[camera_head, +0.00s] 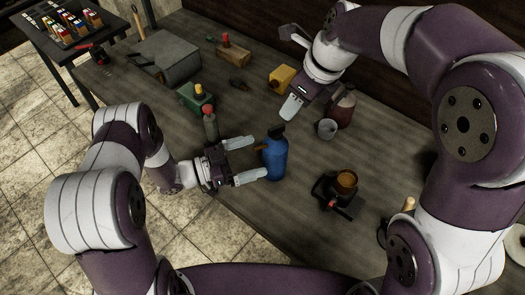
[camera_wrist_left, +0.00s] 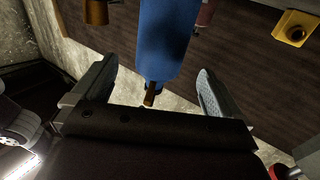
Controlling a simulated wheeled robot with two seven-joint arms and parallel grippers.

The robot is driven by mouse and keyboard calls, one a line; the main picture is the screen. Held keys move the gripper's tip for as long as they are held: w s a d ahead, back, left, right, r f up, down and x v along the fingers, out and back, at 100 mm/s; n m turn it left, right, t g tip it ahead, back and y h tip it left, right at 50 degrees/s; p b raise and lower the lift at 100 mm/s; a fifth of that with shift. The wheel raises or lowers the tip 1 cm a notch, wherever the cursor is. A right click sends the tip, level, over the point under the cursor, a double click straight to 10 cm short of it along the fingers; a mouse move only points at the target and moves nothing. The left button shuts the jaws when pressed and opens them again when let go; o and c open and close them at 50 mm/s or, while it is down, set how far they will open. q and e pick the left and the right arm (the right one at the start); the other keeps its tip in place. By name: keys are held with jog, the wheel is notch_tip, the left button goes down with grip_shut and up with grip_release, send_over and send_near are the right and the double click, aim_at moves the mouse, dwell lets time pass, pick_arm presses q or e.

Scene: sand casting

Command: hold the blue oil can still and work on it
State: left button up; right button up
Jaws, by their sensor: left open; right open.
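The blue oil can (camera_head: 274,160) stands upright on the workbench, with a dark top and a small brownish spout toward the left. My left gripper (camera_head: 255,160) is open, its two fingers pointing at the can from the left, with the can at or just beyond the fingertips. In the left wrist view the blue oil can (camera_wrist_left: 165,38) shows between and beyond the open fingers of the left gripper (camera_wrist_left: 155,90), and I see no finger touching it. My right gripper (camera_head: 290,72) is open above the back of the bench, apart from the can.
A grey cup (camera_head: 327,129) and a dark red jar (camera_head: 343,110) stand behind the can. A dark device with a copper cup (camera_head: 347,180) is at its right. A grey bottle with a red top (camera_head: 210,122) stands close to my left gripper. A yellow block (camera_head: 281,78) lies farther back.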

aim_at(270, 152)
pick_arm(q)
jog(key=x, duration=0.5)
jog(key=shift+w+d, duration=0.1)
jog(key=shift+d, duration=0.15)
